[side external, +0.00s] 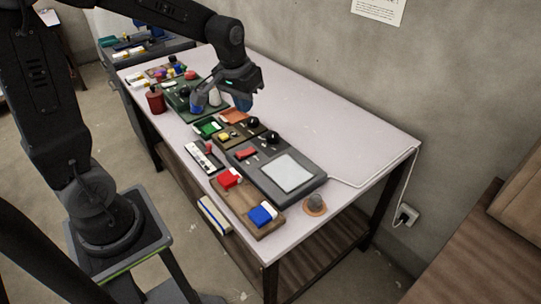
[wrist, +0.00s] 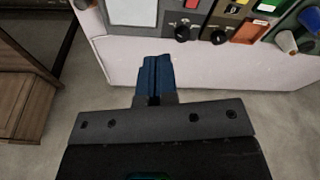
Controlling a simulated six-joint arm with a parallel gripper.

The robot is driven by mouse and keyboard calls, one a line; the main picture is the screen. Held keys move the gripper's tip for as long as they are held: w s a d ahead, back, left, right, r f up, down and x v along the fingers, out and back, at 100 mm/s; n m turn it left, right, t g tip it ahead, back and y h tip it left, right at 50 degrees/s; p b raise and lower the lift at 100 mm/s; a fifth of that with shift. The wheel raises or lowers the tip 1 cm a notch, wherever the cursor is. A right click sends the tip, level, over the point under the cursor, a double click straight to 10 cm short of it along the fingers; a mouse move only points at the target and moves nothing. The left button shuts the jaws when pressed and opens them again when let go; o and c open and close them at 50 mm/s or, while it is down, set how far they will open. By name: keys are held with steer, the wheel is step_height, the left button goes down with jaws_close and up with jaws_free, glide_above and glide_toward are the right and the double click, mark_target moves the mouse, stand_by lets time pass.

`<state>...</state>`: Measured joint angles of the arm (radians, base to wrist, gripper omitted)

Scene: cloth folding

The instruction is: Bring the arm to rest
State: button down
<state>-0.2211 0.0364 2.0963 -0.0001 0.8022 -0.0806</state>
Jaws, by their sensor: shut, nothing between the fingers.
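My gripper (side external: 243,104) has blue fingers and hangs above the far half of the pale table (side external: 345,125), near its wall side. In the wrist view the fingers (wrist: 153,72) are together, with nothing between them. They overlap the table's pale edge strip in that picture, with floor around it. My arm reaches over the table from the left in the side view. No cloth can be made out in either view.
A grey board with a pale square panel (side external: 290,172) lies on the table. A wooden tray (side external: 235,200) holds a red and a blue-and-white block. Coloured trays and a red canister (side external: 155,101) stand farther back. The table's right end is mostly clear.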

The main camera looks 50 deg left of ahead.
steer(key=s+d+r+m+t, duration=0.1)
steer(key=s+d+r, duration=0.2)
steer(key=s, duration=0.5)
steer(key=s+d+r+m+t, duration=0.2)
steer(key=s+d, duration=0.3)
steer(key=s, duration=0.3)
steer(key=shift+r+h, duration=0.3)
steer(key=shift+r, duration=0.6)
